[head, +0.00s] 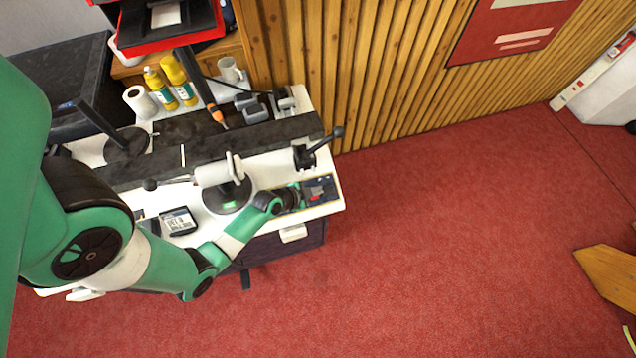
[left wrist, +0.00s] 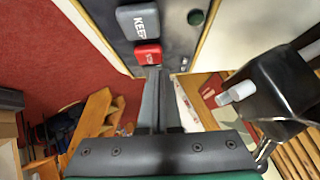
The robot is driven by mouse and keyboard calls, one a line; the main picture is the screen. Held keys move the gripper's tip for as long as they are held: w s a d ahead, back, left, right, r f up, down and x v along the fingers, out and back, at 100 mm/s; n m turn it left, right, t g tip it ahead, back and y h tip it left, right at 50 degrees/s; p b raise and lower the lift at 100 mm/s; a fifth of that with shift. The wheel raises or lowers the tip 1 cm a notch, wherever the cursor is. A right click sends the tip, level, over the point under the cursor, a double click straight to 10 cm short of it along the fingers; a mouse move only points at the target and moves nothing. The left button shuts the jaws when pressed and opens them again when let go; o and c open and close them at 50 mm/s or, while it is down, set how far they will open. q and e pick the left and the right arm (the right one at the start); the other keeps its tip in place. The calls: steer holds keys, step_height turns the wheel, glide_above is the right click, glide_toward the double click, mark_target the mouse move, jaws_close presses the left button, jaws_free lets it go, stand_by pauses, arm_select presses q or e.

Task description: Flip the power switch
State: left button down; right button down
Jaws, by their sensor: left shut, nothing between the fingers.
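The control panel (head: 325,184) is a dark plate with a yellowish edge at the front right corner of the white bench. A small red patch shows on it. In the left wrist view the panel (left wrist: 172,40) carries a red switch (left wrist: 148,54) with small unreadable lettering, beside a grey block (left wrist: 138,22) with white letters. A dark green round button (left wrist: 196,17) is near them. My left gripper (head: 302,196) is over the panel's left part, shut and empty. Its fingertips (left wrist: 158,72) appear right by the red switch; I cannot tell whether they touch. My right gripper is out of view.
A black lever (head: 325,146) sticks up behind the panel. A white roller-like part on a round black base (head: 230,196) stands left of my gripper. A small labelled device (head: 179,221) lies farther left.

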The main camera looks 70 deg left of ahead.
arm_select(q)
steer(key=shift+r+p, duration=0.35)
steer(key=shift+r, duration=0.2)
steer(key=shift+r, duration=0.2)
steer(key=p+v, duration=0.3)
steer(key=v, duration=1)
steer(key=shift+f+p, duration=0.15)
steer(key=shift+p, duration=0.2)
